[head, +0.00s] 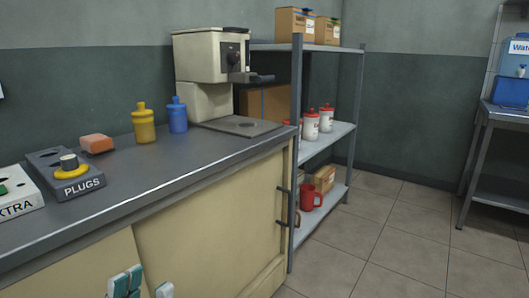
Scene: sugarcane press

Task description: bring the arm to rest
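My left gripper (145,284) shows at the bottom edge, in front of the cream cabinet door. Only its teal and white fingertips are in view. They stand apart with a gap between them, and nothing shows in the gap. The rest of the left arm is cut off by the frame. My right gripper is not in view.
A shelf rack (296,80) stands beyond. Floor (400,240) at right is clear.

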